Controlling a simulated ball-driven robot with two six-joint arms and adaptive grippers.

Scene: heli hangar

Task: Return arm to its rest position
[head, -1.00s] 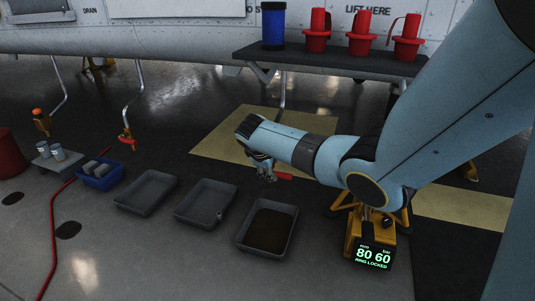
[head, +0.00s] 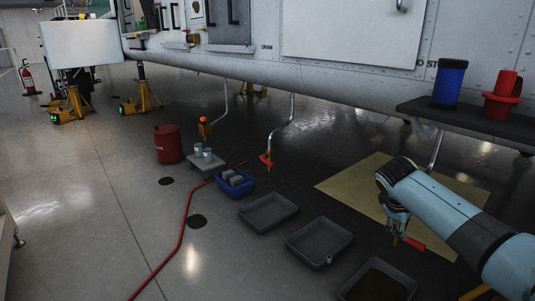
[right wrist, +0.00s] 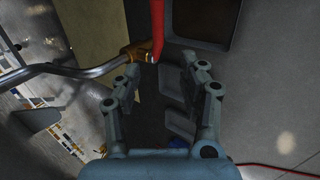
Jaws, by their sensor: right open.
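My right arm (head: 440,205) comes in from the lower right in the head view. Its gripper (head: 397,236) points down beside a red handle (head: 415,243), above the floor near the trays. In the right wrist view the gripper (right wrist: 160,67) is open, with its two fingers spread and nothing held between them. The red handle (right wrist: 157,28) and a brass fitting (right wrist: 140,52) on a metal pipe (right wrist: 75,72) lie just beyond the fingertips. I cannot tell whether a finger touches the handle. My left gripper is in no view.
Grey trays (head: 268,212) (head: 318,244) and a tray with dark contents (head: 350,296) stand on the floor. A blue bin (head: 236,188), red drum (head: 168,146) and red hose (head: 181,232) lie left. A dark shelf (head: 470,122) carries blue and red items at upper right.

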